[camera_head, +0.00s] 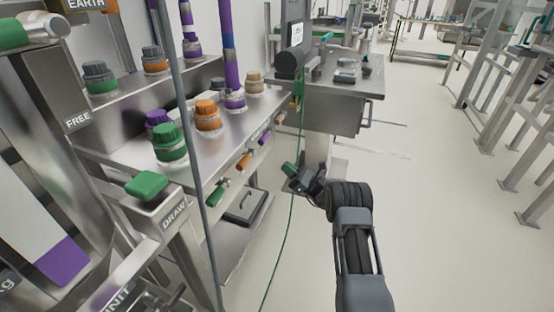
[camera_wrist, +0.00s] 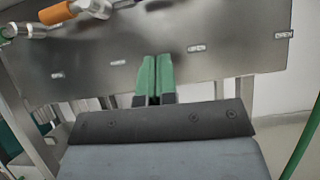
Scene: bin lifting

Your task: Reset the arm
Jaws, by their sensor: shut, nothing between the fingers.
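My gripper (camera_head: 289,170) is at the end of my dark arm, right of the steel bench in the head view. Its green fingers (camera_wrist: 154,82) show in the middle of the wrist view. They are closed side by side with nothing between them. In the wrist view the fingers point at a steel panel (camera_wrist: 215,45) with small labels. I cannot tell how far the fingertips are from it.
The steel bench (camera_head: 235,128) at left holds several jars with green, orange and purple lids. Colored valve handles (camera_head: 244,161) stick out along its front. A thin green cable (camera_head: 291,225) hangs beside my gripper. A steel cabinet (camera_head: 335,108) stands behind. The floor (camera_head: 440,220) at right is clear.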

